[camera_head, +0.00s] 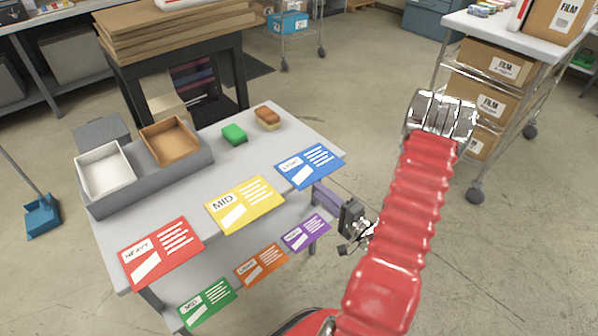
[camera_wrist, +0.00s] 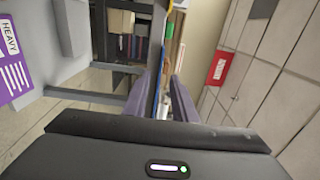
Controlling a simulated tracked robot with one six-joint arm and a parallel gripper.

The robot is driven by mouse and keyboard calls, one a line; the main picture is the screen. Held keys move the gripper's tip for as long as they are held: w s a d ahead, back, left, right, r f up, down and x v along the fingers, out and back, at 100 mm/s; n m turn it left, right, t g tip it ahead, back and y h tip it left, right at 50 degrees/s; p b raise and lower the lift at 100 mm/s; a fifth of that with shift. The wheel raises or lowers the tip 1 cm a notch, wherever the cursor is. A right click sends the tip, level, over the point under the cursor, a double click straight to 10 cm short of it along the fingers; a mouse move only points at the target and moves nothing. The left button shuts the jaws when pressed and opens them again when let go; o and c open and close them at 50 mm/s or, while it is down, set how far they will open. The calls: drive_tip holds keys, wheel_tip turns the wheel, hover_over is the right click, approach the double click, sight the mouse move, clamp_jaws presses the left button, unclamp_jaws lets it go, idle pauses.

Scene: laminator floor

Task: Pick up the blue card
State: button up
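The blue card (camera_head: 310,166) lies flat at the right front corner of the grey table (camera_head: 105,245), its front part reaching past the edge. My gripper (camera_head: 319,190) is at that edge, just in front of the card, with its purple fingers pointing toward it. In the wrist view the fingers of my gripper (camera_wrist: 167,82) are apart. The blue card shows there edge-on as a thin blue strip (camera_wrist: 158,76) between them, nearer the left finger. Contact between finger and card cannot be told.
Yellow (camera_head: 245,205) and red (camera_head: 161,252) cards lie along the table's front. Green (camera_head: 207,303), orange (camera_head: 261,265) and purple (camera_head: 306,233) cards lie lower down. A green sponge (camera_head: 234,133) and a brown block (camera_head: 267,117) stand behind. A cart (camera_head: 487,50) with film boxes is right.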

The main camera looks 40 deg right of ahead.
sight(304, 179)
drive_tip(key=w, duration=0.4)
drive_tip(key=shift+w, duration=0.4)
drive_tip(key=shift+c, duration=0.5)
clamp_jaws()
drive_tip(key=shift+f, duration=0.1)
